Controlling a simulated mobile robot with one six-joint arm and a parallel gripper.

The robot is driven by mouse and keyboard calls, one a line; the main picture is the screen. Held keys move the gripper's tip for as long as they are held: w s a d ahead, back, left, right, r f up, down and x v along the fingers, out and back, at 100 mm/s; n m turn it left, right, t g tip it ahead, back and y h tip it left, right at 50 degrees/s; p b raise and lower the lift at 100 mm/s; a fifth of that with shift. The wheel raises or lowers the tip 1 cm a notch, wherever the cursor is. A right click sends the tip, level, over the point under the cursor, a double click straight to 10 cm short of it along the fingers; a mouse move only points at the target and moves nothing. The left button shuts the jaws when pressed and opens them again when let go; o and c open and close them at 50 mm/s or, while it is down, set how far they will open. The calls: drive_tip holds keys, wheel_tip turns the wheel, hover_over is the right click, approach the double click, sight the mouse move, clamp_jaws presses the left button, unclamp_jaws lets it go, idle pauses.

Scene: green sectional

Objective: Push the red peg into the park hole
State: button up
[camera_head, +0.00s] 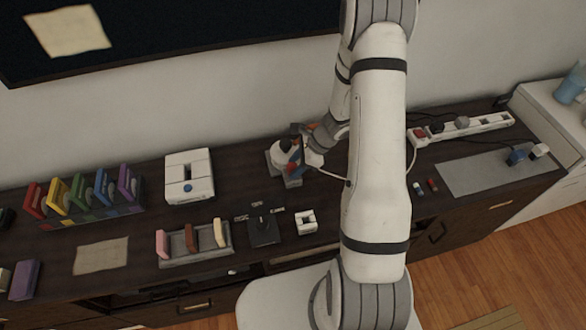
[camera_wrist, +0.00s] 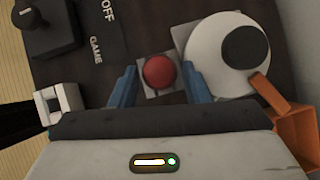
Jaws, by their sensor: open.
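A red rounded top (camera_wrist: 159,72), which looks like the red peg, sits on a small grey square plate (camera_wrist: 147,92) in the wrist view. My gripper (camera_wrist: 158,69) is open, with one blue finger on each side of the red top. I cannot tell whether either finger touches it. Next to it is a white dome with a black cap (camera_wrist: 228,55) on a grey base. In the head view this dome (camera_head: 284,148) is beside my gripper, whose fingers are partly hidden there. I cannot make out the park hole in either view.
A black lever box (camera_head: 264,229) and a white block with an opening (camera_head: 305,222) stand in front. A white box with a blue button (camera_head: 189,177) is to the left. A power strip (camera_head: 462,127) and a grey mat (camera_head: 485,173) lie to the right.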

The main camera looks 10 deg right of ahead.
drive_tip(key=shift+a+f, duration=0.15)
drive_tip(key=shift+f, duration=0.1)
drive_tip(key=shift+c, duration=0.2)
drive_tip(key=c, duration=0.7)
drive_tip(key=shift+r, duration=0.15)
